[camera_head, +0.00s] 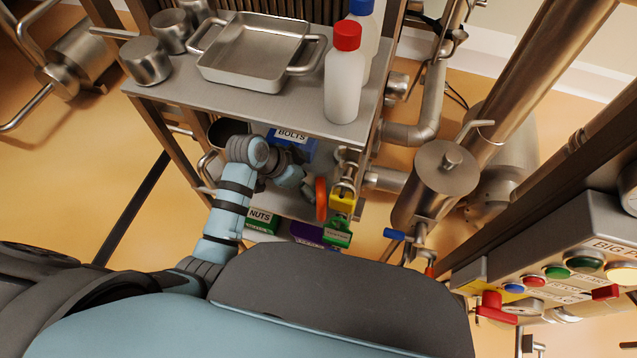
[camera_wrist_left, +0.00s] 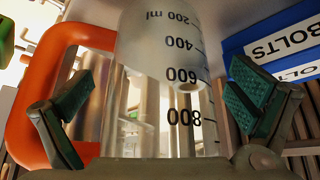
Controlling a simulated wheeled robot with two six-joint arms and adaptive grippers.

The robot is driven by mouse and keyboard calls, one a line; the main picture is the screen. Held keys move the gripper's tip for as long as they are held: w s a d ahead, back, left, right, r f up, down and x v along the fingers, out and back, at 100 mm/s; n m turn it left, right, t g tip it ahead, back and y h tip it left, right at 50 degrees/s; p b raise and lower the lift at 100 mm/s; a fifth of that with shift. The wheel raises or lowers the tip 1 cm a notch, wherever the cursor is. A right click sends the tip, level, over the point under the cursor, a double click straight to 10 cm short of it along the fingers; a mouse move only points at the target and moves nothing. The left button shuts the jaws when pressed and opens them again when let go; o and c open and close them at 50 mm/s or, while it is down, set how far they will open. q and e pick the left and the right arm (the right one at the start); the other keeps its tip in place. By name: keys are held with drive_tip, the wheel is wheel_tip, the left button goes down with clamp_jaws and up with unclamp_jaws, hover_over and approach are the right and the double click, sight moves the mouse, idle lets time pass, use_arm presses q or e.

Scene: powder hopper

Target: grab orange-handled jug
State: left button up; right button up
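The jug (camera_wrist_left: 165,60) is clear with black volume marks and fills the middle of the left wrist view. Its orange handle (camera_wrist_left: 40,75) loops out at the left. In the head view the orange handle (camera_head: 321,198) shows below the shelf top, and the jug's body is hidden. My left gripper (camera_wrist_left: 165,95) is open, with one green-padded finger on each side of the jug body. The left finger overlaps the handle loop in the picture; I cannot tell whether it touches. The left gripper (camera_head: 308,187) is partly hidden in the head view. My right gripper is not in view.
A blue BOLTS bin (camera_head: 292,143) is close to the right finger in the wrist view. A green NUTS bin (camera_head: 262,220) stands lower. The shelf top (camera_head: 290,112) overhangs the arm and holds a pan and bottles. Valves and pipes (camera_head: 342,200) stand right of the handle.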

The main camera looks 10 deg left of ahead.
use_arm(q)
drive_tip(key=c, duration=1.3)
drive_tip(key=shift+o, duration=0.2)
drive_tip(key=shift+r, duration=0.1)
